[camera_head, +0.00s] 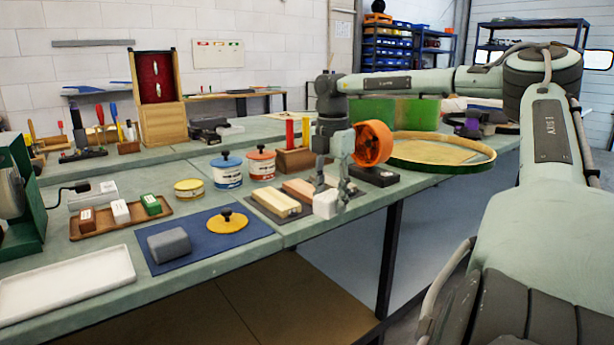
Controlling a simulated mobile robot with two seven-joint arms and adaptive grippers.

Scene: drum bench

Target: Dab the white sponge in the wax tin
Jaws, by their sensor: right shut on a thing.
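My right gripper (330,192) points down near the front edge of the bench, its fingers shut on a white block, the white sponge (326,205). The sponge hangs in front of the wooden blocks; I cannot tell whether it touches the bench. A low yellow tin (189,193) stands open to the left, apart from the sponge, and looks like the wax tin. A yellow lid with a dark knob (227,221) lies on the blue mat (160,262). My left gripper is out of view.
A blue tin (227,177) and an orange tin (262,168), both lidded, stand between the yellow tin and my gripper. A brown tray (100,231) holds small blocks. A grey block (169,245) lies on the mat. An orange wheel (373,143) is right beside my gripper.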

